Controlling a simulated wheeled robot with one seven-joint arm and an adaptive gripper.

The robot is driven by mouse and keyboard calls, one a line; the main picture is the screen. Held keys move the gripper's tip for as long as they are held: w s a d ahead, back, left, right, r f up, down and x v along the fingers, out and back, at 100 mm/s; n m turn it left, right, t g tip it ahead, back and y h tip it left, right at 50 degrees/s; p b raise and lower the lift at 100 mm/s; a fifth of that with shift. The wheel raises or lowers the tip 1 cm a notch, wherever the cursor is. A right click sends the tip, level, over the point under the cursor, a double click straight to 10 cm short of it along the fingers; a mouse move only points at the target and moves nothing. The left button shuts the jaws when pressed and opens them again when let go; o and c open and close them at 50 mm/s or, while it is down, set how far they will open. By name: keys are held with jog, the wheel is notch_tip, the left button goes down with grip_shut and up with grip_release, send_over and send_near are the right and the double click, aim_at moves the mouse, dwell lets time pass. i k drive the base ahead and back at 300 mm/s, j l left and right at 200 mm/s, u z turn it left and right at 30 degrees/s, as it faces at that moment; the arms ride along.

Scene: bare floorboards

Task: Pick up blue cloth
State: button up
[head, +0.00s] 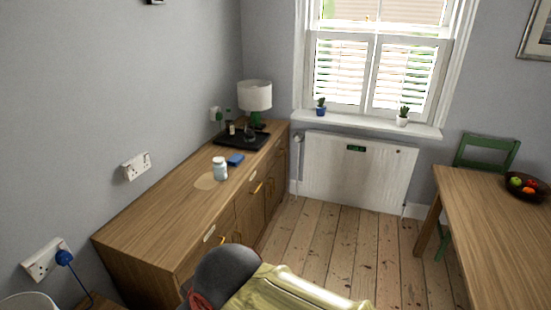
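A small flat blue item (235,159), which looks like the blue cloth, lies on the wooden sideboard (155,215). It is just behind and to the right of a white jar (219,168) and in front of a black tray (243,140). It is too small to make out its folds. My gripper's fingers cannot be made out in the head view. Dark grey and yellow-green rounded parts at the bottom middle look like my arm, well apart from the blue item.
A white-shaded lamp (255,96) and small items stand at the sideboard's far end by the tray. A wooden table (490,230) with a fruit bowl (526,187) stands at right. Floorboards (335,240) between are clear.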

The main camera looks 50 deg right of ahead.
aim_at(236, 160)
jog(key=z, duration=1.35)
